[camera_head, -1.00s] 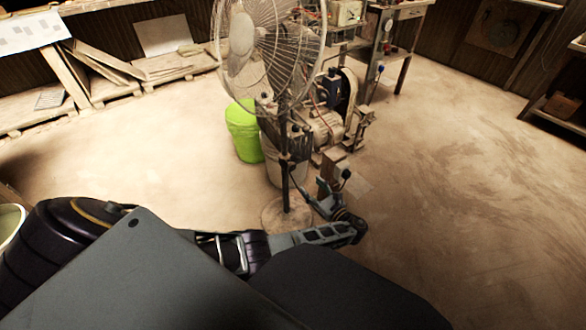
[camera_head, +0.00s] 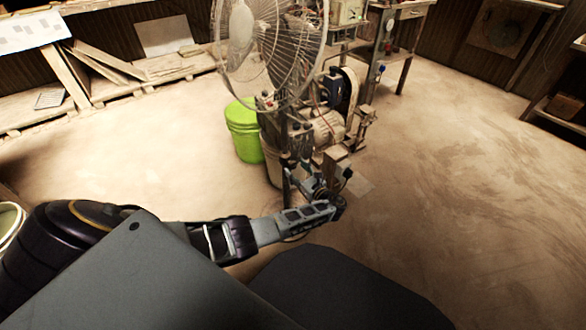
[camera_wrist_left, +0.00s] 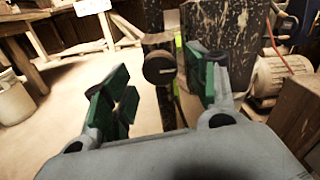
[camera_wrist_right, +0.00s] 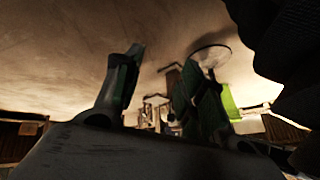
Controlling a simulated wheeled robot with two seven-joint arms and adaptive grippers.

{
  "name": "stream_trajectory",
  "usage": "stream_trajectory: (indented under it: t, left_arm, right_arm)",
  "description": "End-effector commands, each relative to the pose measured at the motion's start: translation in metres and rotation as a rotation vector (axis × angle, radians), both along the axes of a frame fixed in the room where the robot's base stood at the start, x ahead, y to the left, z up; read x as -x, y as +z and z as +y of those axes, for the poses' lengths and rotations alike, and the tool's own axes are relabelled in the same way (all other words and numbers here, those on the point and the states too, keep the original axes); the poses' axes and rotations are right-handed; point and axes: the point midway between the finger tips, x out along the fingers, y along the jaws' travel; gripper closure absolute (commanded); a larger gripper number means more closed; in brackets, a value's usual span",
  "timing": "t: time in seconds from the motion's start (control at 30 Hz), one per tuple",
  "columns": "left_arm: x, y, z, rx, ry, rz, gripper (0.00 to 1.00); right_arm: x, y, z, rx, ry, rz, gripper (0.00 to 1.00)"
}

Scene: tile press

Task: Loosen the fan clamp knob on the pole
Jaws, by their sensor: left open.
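The fan (camera_head: 268,45) stands on a thin pole, its wire cage at the top middle of the head view. The clamp knob (camera_wrist_left: 159,68) is a dark round disc on the pole (camera_wrist_left: 165,108) in the left wrist view. My left gripper (camera_wrist_left: 158,82) is open, with one green-padded finger on each side of the knob in that picture. I cannot tell whether either finger touches it. In the head view the left gripper (camera_head: 298,174) is beside the pole, and the knob is hard to make out. My right gripper (camera_wrist_right: 163,85) is open and empty in the right wrist view.
A lime-green bucket (camera_head: 243,130) stands left of the pole. A machine with a motor (camera_head: 328,128) and a large wheel is close behind and right. Boards (camera_head: 105,62) lean at the back left. The floor on the right is clear.

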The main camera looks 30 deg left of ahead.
Motion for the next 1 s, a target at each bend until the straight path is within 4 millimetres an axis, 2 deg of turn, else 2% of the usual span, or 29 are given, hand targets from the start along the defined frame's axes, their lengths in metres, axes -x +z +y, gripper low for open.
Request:
stream_trajectory:
  t: [0.1, 0.3, 0.67, 1.0]
  left_arm:
    - [-0.005, -0.001, 0.013, -0.001, 0.002, 0.000, 0.42]
    - [-0.010, -0.001, 0.025, 0.001, 0.001, 0.000, 0.42]
    - [-0.011, 0.000, 0.027, 0.001, 0.001, 0.000, 0.42]
    - [-0.011, 0.000, 0.027, 0.001, 0.001, 0.000, 0.84]
  right_arm:
    - [0.001, -0.011, 0.001, -0.010, -0.007, -0.009, 0.60]
    - [-0.002, -0.017, 0.002, -0.024, -0.016, -0.029, 0.60]
    - [-0.002, -0.019, 0.002, -0.025, -0.018, -0.031, 0.60]
    - [-0.003, -0.016, 0.002, -0.025, -0.016, -0.036, 0.60]
